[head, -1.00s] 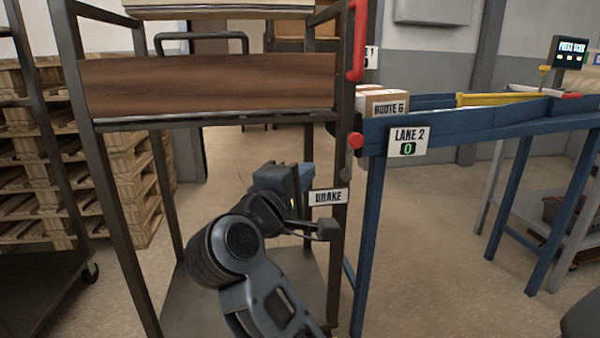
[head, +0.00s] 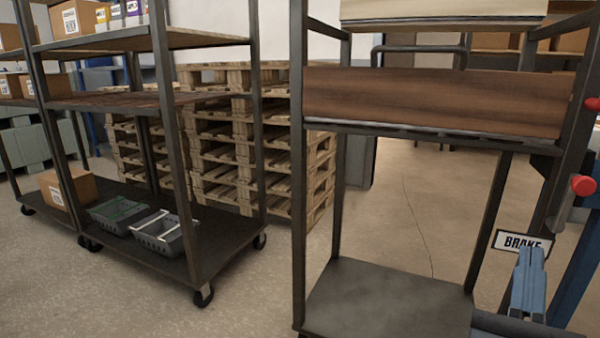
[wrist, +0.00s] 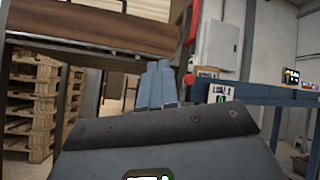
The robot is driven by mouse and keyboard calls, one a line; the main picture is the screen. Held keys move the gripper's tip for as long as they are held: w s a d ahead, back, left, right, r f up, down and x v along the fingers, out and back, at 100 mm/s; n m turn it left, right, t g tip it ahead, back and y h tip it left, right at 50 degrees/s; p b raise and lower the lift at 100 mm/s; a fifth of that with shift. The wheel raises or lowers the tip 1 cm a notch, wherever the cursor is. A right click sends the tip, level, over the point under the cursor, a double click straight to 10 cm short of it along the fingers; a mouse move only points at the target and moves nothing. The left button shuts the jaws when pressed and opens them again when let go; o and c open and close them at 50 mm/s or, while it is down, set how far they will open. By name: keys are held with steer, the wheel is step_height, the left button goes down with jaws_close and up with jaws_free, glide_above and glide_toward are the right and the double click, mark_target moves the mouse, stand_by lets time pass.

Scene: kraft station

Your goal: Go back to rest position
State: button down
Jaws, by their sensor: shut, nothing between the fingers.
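My gripper (head: 529,283) shows at the lower right of the head view, in front of the cart's right post and just below the BRAKE sign (head: 522,241). Its blue-grey fingers are together with nothing between them. In the wrist view the shut fingers (wrist: 157,88) point away from the camera, toward the cart and the blue lane table. The rest of my arm is mostly outside the head view.
A dark metal cart with a wooden shelf panel (head: 430,100) and a grey bottom deck (head: 385,300) stands close ahead. A red knob (head: 583,185) sits on its right side. Pallets (head: 235,150) and a shelf cart with bins (head: 165,235) are left. The blue lane table (wrist: 250,95) is right.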

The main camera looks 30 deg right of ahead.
steer(key=s+a+f+m+t+y, duration=0.1)
steer(key=s+a+f+m+y, duration=0.7)
steer(key=m+y, duration=0.45)
steer(key=s+a+f+m+t+y, duration=0.1)
steer(key=s+a+f+m+y, duration=0.65)
steer(key=m, duration=0.85)
step_height(320, 180, up, 29)
steer(key=y+p, duration=0.2)
steer(key=p, duration=2.9)
steer(key=shift+w+a, duration=0.35)
steer(key=shift+w, duration=0.1)
steer(key=c, duration=1.8)
jaws_free()
steer(key=shift+f, duration=0.15)
steer(key=shift+c, duration=0.2)
